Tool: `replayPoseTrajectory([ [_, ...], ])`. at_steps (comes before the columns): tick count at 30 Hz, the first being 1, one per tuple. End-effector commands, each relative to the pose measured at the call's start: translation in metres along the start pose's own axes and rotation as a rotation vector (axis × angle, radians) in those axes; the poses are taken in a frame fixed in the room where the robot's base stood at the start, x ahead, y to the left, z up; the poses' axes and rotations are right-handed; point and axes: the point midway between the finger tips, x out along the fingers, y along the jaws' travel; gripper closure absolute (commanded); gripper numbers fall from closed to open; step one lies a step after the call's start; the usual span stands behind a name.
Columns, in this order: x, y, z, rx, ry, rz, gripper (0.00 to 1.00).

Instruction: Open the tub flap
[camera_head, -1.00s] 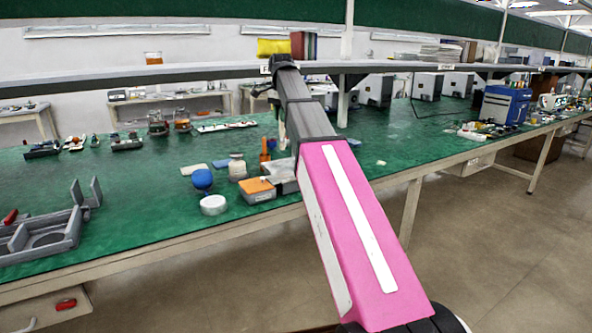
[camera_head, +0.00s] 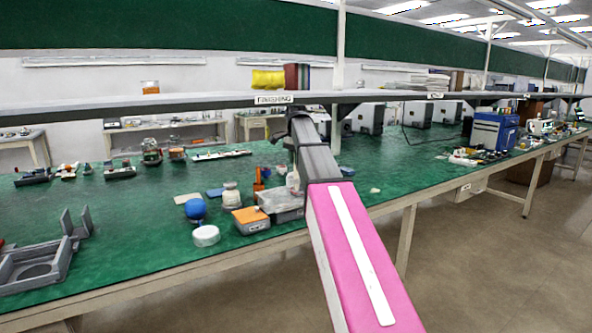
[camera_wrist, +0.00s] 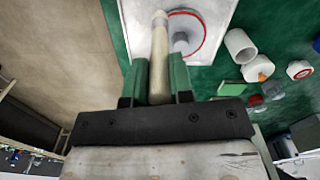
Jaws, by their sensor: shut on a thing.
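In the wrist view, the green fingers of my gripper (camera_wrist: 160,82) are shut on a cream rod (camera_wrist: 159,45) with a rounded tip. Beyond it is a white panel (camera_wrist: 136,22) with a red-ringed round piece (camera_wrist: 202,25); I cannot tell whether this is the tub or its flap. In the head view, a grey box-shaped tub (camera_head: 281,203) stands near the bench's front edge, partly behind my arm. A small whitish piece (camera_head: 293,181) shows above it, too small to identify. My fingers are not clear in the head view.
Left of the tub are an orange-topped box (camera_head: 250,214), a white round container (camera_head: 206,236), a blue ball (camera_head: 195,209) and a jar (camera_head: 231,196). A grey fixture (camera_head: 38,265) lies far left. A shelf (camera_head: 200,103) spans above the bench.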

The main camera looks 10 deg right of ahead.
Motion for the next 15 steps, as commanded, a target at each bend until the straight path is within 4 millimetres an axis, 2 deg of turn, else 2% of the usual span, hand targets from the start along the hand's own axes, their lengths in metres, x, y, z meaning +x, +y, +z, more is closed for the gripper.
replayPoseTrajectory([
  [9, 0.038, 0.001, 0.001, 0.0, -0.001, 0.001, 1.0],
  [15, 0.038, 0.0, 0.001, 0.0, 0.0, 0.0, 1.0],
])
